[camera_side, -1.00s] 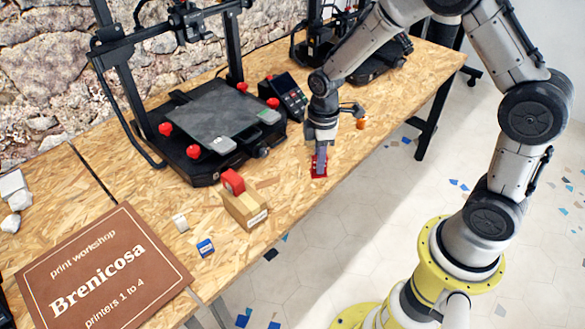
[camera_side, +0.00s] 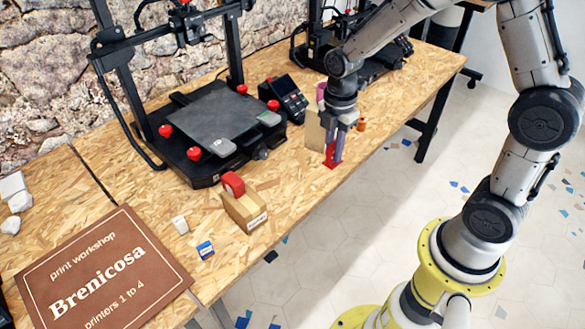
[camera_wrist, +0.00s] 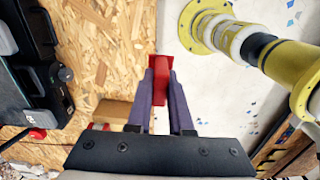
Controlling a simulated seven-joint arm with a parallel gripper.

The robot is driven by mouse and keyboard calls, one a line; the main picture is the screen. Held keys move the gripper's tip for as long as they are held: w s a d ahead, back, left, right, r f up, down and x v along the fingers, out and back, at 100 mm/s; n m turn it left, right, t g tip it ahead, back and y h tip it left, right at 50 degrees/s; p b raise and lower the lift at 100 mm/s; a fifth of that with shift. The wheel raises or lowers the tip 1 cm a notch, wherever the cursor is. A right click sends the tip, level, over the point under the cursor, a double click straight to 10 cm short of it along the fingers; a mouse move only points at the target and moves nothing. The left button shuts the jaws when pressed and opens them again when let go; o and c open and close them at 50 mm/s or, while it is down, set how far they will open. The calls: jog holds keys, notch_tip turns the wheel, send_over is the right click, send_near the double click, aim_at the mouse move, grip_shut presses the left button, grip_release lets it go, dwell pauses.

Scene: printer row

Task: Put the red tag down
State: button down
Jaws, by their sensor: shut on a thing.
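The red tag (camera_side: 330,158) is at the front part of the table, to the right of the printer. My gripper (camera_side: 335,155) points down and is shut on it. In the wrist view, the red tag (camera_wrist: 159,84) sits between my two purple fingers (camera_wrist: 161,102), its wider end reaching past their tips. The fingers hide part of it. I cannot tell whether its lower end touches the table.
A tan upright block (camera_side: 314,131) shows just left of my gripper, and an orange piece (camera_side: 361,124) to its right. A cardboard box (camera_side: 244,210) with a red roll (camera_side: 232,183) stands to the left. The table's front edge is close.

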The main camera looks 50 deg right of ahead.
jog(key=w+f, duration=0.2)
jog(key=w, duration=0.2)
jog(key=w+f, duration=0.3)
jog(key=w, duration=0.1)
jog(key=w+f, duration=0.3)
jog(key=w, duration=0.1)
jog(key=shift+w+d+f, duration=0.2)
jog(key=shift+w+d, duration=0.1)
jog(key=shift+d, duration=0.05)
jog(key=shift+w+f, duration=0.3)
jog(key=shift+f, duration=0.1)
jog(key=shift+w+f, duration=0.15)
jog(key=shift+f, duration=0.7)
jog(key=shift+w+f, duration=0.1)
jog(key=shift+f, duration=0.7)
jog(key=shift+f, duration=0.15)
jog(key=c, duration=0.8)
grip_release()
